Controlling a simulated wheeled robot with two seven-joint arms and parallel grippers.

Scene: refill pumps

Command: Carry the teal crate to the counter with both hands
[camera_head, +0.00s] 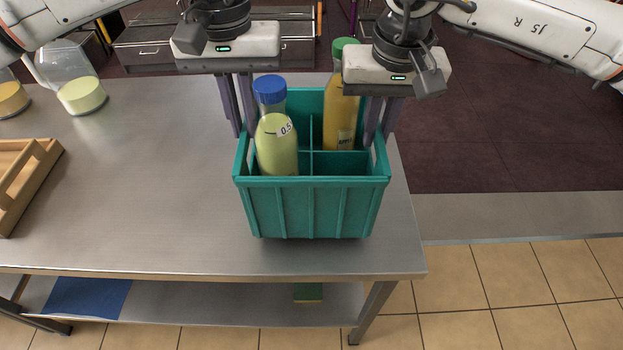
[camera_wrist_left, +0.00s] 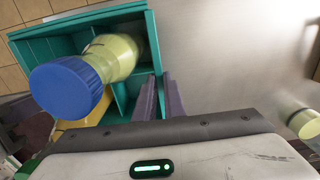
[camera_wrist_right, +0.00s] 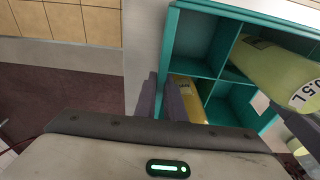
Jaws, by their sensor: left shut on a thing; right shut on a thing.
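The teal crate (camera_head: 312,208) is upright at the right end of the steel table, with inner dividers. It holds a blue-capped bottle of pale yellow-green liquid (camera_head: 277,142) and a green-capped bottle of orange-yellow liquid (camera_head: 341,110). My left gripper (camera_head: 238,128) is shut on the crate's left side wall; the wall also shows in the left wrist view (camera_wrist_left: 154,40). My right gripper (camera_head: 378,138) is shut on the crate's right side wall, which shows in the right wrist view (camera_wrist_right: 168,50). I cannot tell whether the crate's bottom touches the table.
The steel table (camera_head: 150,190) is mostly clear left of the crate. A wooden tray (camera_head: 45,165) sits at its left edge. Clear containers with yellow liquid (camera_head: 82,95) stand at the back left. A blue sheet (camera_head: 88,297) lies on the lower shelf. Tiled floor lies in front and right.

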